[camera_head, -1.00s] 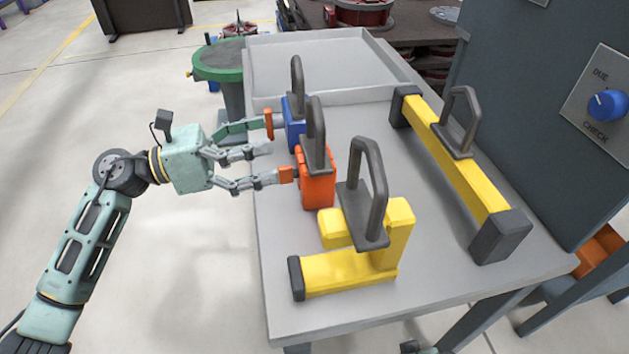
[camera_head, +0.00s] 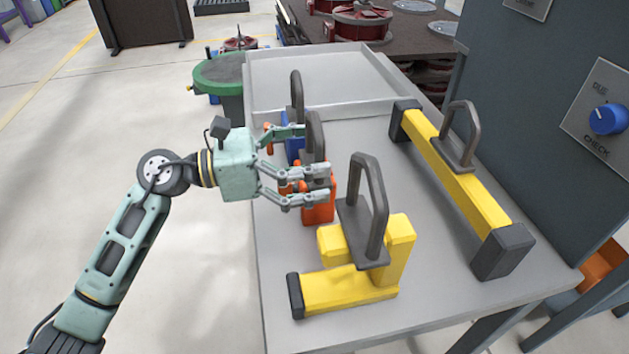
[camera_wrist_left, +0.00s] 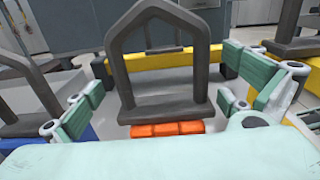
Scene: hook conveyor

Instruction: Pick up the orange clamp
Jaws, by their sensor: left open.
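The orange clamp (camera_head: 317,210) stands on the grey table, with a dark grey loop handle on top. Its orange body (camera_wrist_left: 166,129) and dark handle (camera_wrist_left: 165,100) show in the middle of the left wrist view. My left gripper (camera_head: 312,160) is open, with its fingers reaching around the handle on either side. In the wrist view the fingers (camera_wrist_left: 170,98) stand apart from the handle. The fingers hide part of the clamp's upper body in the head view. My right gripper is not in view.
A blue clamp (camera_head: 292,122) stands just behind, close to the fingers. A yellow clamp (camera_head: 350,290) stands in front, and a long yellow bar (camera_head: 457,170) with a handle lies to the right. A grey tray (camera_head: 320,75) is at the table's back.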

